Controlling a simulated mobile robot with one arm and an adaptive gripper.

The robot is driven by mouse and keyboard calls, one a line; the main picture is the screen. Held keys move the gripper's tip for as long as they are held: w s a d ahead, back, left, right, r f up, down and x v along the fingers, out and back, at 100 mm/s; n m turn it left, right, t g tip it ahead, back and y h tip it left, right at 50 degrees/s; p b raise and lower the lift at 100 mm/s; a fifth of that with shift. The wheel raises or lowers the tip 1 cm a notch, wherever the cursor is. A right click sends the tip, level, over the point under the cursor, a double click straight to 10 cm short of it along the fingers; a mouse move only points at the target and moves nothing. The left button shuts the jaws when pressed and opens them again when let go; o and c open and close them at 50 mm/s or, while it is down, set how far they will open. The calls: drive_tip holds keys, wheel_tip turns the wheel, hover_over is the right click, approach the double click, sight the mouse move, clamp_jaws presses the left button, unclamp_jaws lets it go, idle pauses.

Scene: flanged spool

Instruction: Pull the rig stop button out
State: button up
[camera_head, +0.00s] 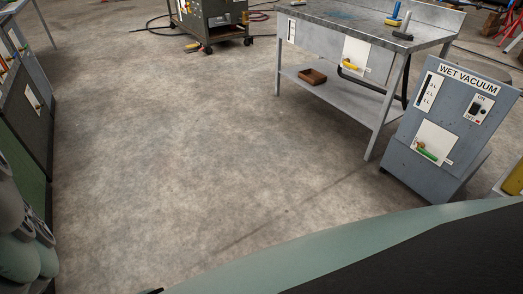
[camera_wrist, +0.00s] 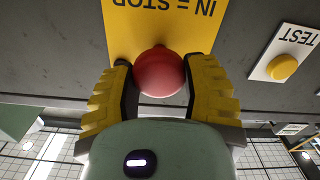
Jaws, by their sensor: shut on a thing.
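The rig stop button is a round red knob (camera_wrist: 159,73) on a yellow plate (camera_wrist: 190,35) in the wrist view. The plate reads "IN = STOP", upside down in this picture. My gripper (camera_wrist: 160,85) has its yellow-padded fingers on the left and right of the red knob, shut on it. The knob's stem is hidden behind it, so I cannot tell how far out it stands. The head view shows neither the button nor the gripper fingers.
A yellow TEST button (camera_wrist: 283,66) on a white plate sits right of the knob on the same dark panel. In the head view, a grey WET VACUUM cabinet (camera_head: 440,130) and a workbench (camera_head: 345,45) stand at right. The concrete floor (camera_head: 200,130) between is clear.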

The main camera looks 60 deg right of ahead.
drive_tip(key=o, duration=1.3)
drive_tip(key=shift+d, duration=0.1)
drive_tip(key=shift+o, duration=0.2)
drive_tip(key=v, duration=1.2)
